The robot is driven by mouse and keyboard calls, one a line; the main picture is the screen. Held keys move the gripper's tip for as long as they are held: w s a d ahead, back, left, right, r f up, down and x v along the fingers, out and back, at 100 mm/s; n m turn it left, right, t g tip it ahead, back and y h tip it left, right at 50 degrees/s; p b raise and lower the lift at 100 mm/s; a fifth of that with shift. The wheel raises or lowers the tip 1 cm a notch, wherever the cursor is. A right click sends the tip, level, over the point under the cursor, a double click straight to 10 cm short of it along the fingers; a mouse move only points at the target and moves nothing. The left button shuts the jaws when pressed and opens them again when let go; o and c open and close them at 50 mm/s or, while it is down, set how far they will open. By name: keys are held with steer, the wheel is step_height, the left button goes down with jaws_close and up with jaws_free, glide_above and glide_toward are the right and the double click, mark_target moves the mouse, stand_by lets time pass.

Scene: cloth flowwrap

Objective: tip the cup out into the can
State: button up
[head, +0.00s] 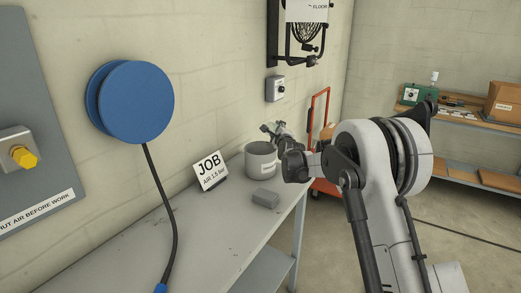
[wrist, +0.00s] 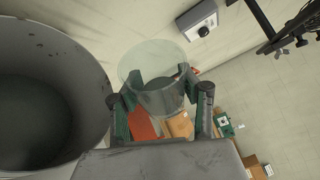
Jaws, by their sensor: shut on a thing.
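My gripper (wrist: 162,98) is shut on a clear cup (wrist: 152,62), with one green-padded finger on each side. The cup is just right of the can in that view, apart from it. In the head view my gripper (head: 272,129) is at the can's upper right. The cup's contents and exact tilt cannot be told.
A grey switch box (head: 275,88) and a black fixture (head: 300,38) are on the wall. An orange trolley (head: 325,187) stands beyond the bench end.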

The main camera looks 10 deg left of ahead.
steer(key=shift+r+n+b, duration=0.3)
steer(key=shift+n+b, duration=0.05)
steer(key=shift+n, duration=0.25)
steer(key=shift+s+a+r+n+t+b, duration=0.35)
steer(key=shift+s+a+n+t+b, duration=0.2)
steer(key=shift+a+n, duration=0.25)
stand_by(0.8)
steer(key=shift+f+n+b, duration=0.2)
steer(key=shift+n+b, duration=0.15)
steer(key=shift+n, duration=0.05)
steer(key=shift+r, duration=0.1)
steer(key=shift+r+m+p, duration=0.2)
steer(key=shift+m+p, duration=0.1)
steer(key=shift+p, duration=0.15)
steer(key=shift+w+d+f+m, duration=0.2)
steer(key=shift+d+m, duration=0.1)
steer(key=shift+m, duration=0.1)
steer(key=shift+w+d+g+p, duration=0.1)
steer(key=shift+d+g+p, duration=0.05)
steer(key=shift+g+p, duration=0.15)
